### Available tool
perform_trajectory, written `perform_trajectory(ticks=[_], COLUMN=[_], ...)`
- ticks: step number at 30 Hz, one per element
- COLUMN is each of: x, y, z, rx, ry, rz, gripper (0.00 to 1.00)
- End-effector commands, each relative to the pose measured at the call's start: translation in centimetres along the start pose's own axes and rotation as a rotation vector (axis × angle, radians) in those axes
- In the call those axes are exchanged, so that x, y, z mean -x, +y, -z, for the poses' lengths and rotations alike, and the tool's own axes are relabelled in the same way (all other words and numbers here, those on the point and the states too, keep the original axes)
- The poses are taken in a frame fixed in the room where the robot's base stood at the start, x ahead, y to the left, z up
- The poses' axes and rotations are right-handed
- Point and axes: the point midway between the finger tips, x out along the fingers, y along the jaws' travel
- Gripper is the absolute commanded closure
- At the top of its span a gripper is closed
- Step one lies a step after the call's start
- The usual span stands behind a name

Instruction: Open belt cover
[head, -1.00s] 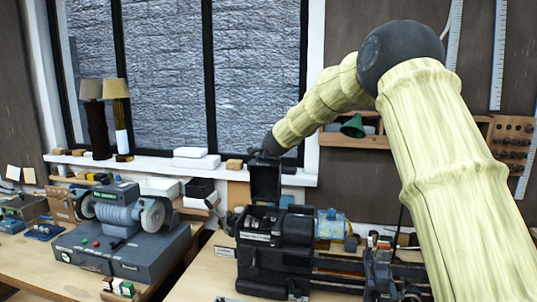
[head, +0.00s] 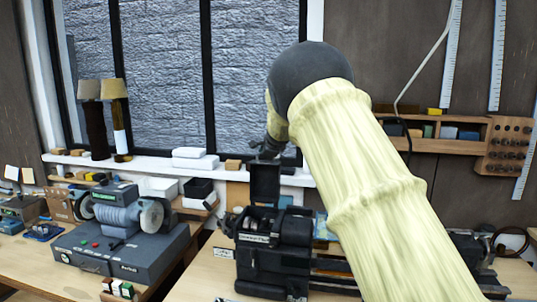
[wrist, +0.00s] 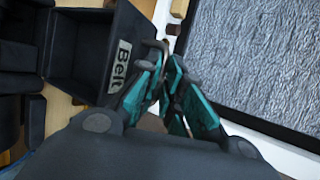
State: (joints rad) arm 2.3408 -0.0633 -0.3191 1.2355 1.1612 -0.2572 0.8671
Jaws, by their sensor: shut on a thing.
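The belt cover (head: 265,184) is a dark flap that stands raised, about upright, above the headstock of the black lathe (head: 275,260). Its inner side faces me and the pulley bay below is exposed. In the wrist view the cover (wrist: 97,45) shows as a dark box-like lid with a "Belt" label. My gripper (wrist: 164,58) has its teal fingers close together at the cover's edge, shut on it. The exact contact at the fingertips is hard to see. In the head view my gripper (head: 267,152) is small and dark at the cover's top.
A grey bench grinder (head: 122,235) stands on the left bench. A wooden shelf (head: 430,143) is on the right wall. My arm hides much of the lathe's right part.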

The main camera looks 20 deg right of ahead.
Motion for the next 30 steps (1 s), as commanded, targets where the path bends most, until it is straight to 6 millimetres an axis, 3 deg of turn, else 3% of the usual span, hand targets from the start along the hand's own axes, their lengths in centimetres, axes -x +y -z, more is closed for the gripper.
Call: perform_trajectory(ticks=[14,15,18,30], x=[0.32,0.32,0.27,0.46], y=[-0.76,-0.76,-0.64,-0.28], z=[-0.36,-0.35,-0.27,-0.01], rx=[0.002,0.002,0.001,-0.002], ry=[-0.003,-0.003,-0.002,0.000], rz=[0.007,0.007,0.005,0.000], gripper=[1.00,0.84,0.70,0.70])
